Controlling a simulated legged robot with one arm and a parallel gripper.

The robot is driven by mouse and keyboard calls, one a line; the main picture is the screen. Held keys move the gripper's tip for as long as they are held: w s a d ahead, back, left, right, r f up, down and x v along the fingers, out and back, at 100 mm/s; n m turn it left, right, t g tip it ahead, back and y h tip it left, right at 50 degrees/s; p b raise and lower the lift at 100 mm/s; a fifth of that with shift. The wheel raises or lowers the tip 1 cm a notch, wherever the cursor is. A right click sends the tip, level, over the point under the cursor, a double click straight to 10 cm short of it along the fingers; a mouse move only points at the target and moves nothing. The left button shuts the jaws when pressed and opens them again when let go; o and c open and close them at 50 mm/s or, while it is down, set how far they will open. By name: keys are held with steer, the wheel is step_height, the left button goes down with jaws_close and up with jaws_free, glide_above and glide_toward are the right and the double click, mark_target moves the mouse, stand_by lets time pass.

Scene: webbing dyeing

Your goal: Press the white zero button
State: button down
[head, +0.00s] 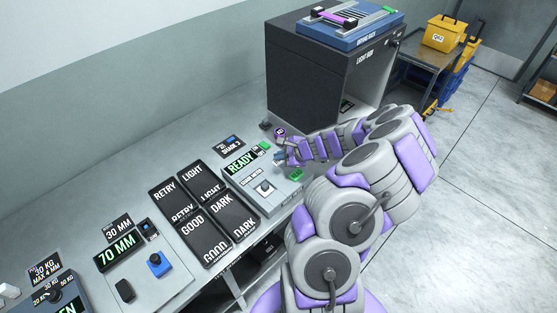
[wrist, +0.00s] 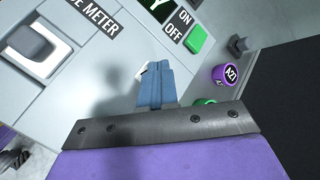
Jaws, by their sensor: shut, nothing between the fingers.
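The grey shade meter (head: 258,202) stands on the bench, with a lit READY display (head: 240,163). My gripper (head: 281,158) is over its right part, and its blue fingers also show in the wrist view (wrist: 154,72). The fingers are together and hold nothing. A small white piece (wrist: 140,72) shows beside the fingertips and is mostly hidden by them; it may be the white zero button. I cannot tell whether the fingers touch it. A green ON/OFF switch (wrist: 196,39) is right of the fingers in the wrist view. A white-framed port (wrist: 35,47) is at upper left.
A purple A21 spool (wrist: 225,75) stands close to the meter's edge. The dark light box (head: 317,80) rises behind my arm. Black labelled trays (head: 203,222) lie left of the meter. A panel with a 70 MM display (head: 117,251) is farther left.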

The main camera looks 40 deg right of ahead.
mark_target(280, 162)
stand_by(0.4)
steer(key=shift+r+p, duration=0.85)
steer(key=shift+r, duration=0.1)
steer(key=shift+r+p, duration=2.15)
steer(key=shift+r, duration=0.25)
